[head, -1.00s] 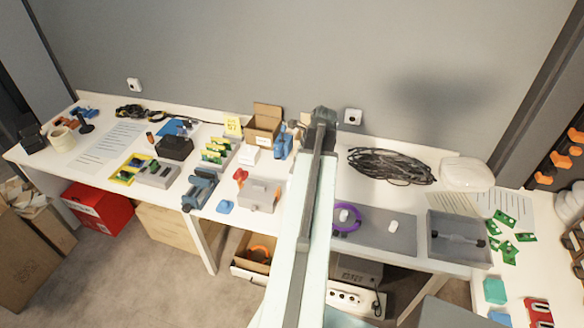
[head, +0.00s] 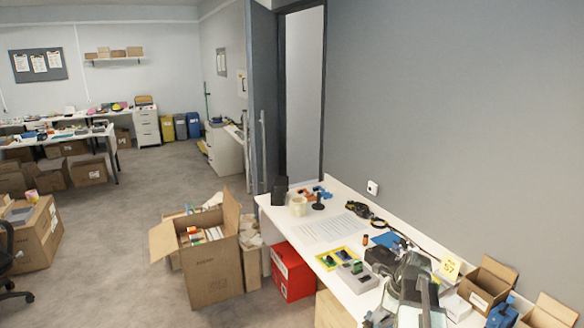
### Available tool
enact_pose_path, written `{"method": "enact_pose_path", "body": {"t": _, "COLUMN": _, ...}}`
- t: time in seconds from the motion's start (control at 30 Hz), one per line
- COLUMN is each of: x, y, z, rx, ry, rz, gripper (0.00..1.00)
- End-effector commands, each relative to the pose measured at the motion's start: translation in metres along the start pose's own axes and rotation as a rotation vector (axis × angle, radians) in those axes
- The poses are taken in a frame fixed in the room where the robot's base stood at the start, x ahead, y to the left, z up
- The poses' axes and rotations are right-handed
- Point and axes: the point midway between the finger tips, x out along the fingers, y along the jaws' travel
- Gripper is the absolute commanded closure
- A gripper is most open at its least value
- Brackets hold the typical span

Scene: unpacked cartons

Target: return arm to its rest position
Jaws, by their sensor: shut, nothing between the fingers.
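Part of my arm (head: 418,290) shows at the bottom right of the head view, as a grey upright shape in front of the white workbench. I cannot make out any fingers on it, so my gripper is not in view. The arm hides part of the bench behind it. I cannot tell whether it touches anything there.
The white workbench (head: 297,229) runs along the grey wall, crowded with small parts and open cartons (head: 487,284). A red box (head: 292,272) and a large open carton (head: 208,262) stand on the floor beside it. Grey floor (head: 145,200) is clear towards the far desks.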

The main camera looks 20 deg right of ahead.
Motion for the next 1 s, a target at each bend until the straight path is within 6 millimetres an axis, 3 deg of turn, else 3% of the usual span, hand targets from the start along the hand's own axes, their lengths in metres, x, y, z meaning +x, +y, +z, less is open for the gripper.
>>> {"method": "enact_pose_path", "body": {"t": 0.03, "x": 0.015, "y": 0.019, "z": 0.044, "rx": -0.13, "ry": 0.015, "rz": 0.029, "gripper": 1.0}}
{"method": "enact_pose_path", "body": {"t": 0.13, "x": 0.039, "y": 0.056, "z": 0.11, "rx": -0.402, "ry": 0.047, "rz": 0.075, "gripper": 1.0}}
{"method": "enact_pose_path", "body": {"t": 0.3, "x": 0.066, "y": 0.117, "z": 0.183, "rx": -0.862, "ry": 0.093, "rz": 0.141, "gripper": 1.0}}
{"method": "enact_pose_path", "body": {"t": 0.4, "x": 0.076, "y": 0.151, "z": 0.21, "rx": -1.149, "ry": 0.117, "rz": 0.181, "gripper": 1.0}}
{"method": "enact_pose_path", "body": {"t": 0.5, "x": 0.081, "y": 0.175, "z": 0.223, "rx": -1.433, "ry": 0.14, "rz": 0.22, "gripper": 1.0}}
{"method": "enact_pose_path", "body": {"t": 0.57, "x": 0.081, "y": 0.18, "z": 0.221, "rx": -1.578, "ry": 0.153, "rz": 0.243, "gripper": 1.0}}
{"method": "enact_pose_path", "body": {"t": 0.8, "x": 0.075, "y": 0.176, "z": 0.201, "rx": -2.045, "ry": 0.174, "rz": 0.335, "gripper": 1.0}}
{"method": "enact_pose_path", "body": {"t": 1.0, "x": 0.074, "y": 0.174, "z": 0.199, "rx": -2.218, "ry": 0.152, "rz": 0.366, "gripper": 1.0}}
